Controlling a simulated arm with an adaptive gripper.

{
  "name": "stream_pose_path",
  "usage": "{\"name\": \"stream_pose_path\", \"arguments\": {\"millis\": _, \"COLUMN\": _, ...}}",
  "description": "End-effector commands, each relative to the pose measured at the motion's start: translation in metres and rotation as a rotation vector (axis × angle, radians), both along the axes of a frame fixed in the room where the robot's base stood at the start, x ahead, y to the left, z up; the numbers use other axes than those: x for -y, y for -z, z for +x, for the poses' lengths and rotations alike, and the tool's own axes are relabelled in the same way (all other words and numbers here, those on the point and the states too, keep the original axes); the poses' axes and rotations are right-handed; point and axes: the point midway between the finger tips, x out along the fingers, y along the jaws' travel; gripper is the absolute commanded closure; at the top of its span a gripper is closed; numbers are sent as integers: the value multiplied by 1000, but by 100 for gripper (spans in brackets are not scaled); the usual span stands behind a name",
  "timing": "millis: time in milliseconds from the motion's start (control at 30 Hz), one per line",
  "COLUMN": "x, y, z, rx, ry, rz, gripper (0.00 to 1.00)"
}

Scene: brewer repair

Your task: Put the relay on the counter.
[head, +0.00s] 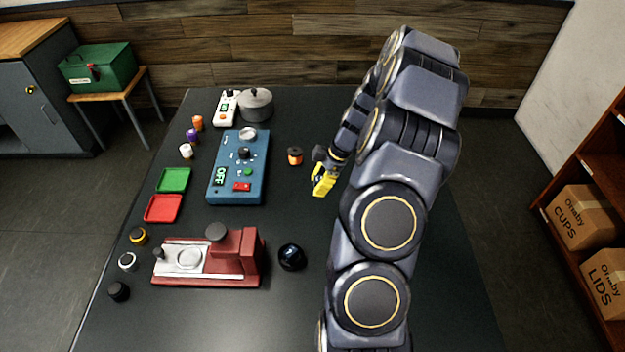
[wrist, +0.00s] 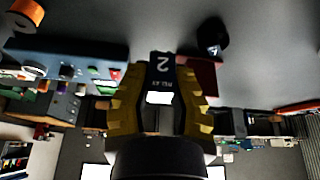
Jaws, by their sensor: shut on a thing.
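My gripper (head: 323,181) has yellow fingers and hangs over the right part of the dark counter (head: 325,230). In the wrist view my gripper (wrist: 160,100) is shut on the relay (wrist: 162,68), a black block marked "2" with smaller lettering. The relay sits between the two fingers, its lower part hidden by them. In the head view I cannot make out the relay. The gap between the relay and the counter cannot be judged.
Left of my gripper are an orange-and-black cylinder (head: 295,156) and a blue box reading OFF (head: 238,170). A red machine (head: 250,262) and a dark ball (head: 291,257) stand nearer.

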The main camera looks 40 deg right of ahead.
Motion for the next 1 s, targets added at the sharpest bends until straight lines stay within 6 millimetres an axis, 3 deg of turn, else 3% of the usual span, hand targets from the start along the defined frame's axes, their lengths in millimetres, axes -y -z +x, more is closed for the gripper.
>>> {"name": "stream_pose_path", "arguments": {"millis": 400, "x": -4, "y": -8, "z": -4, "rx": 3, "ry": 1, "rz": -1, "gripper": 100}}
{"name": "stream_pose_path", "arguments": {"millis": 733, "x": -5, "y": -63, "z": -4, "rx": 4, "ry": -2, "rz": -3, "gripper": 100}}
{"name": "stream_pose_path", "arguments": {"millis": 1000, "x": -60, "y": -58, "z": 29, "rx": 1, "ry": -141, "rz": 2, "gripper": 100}}
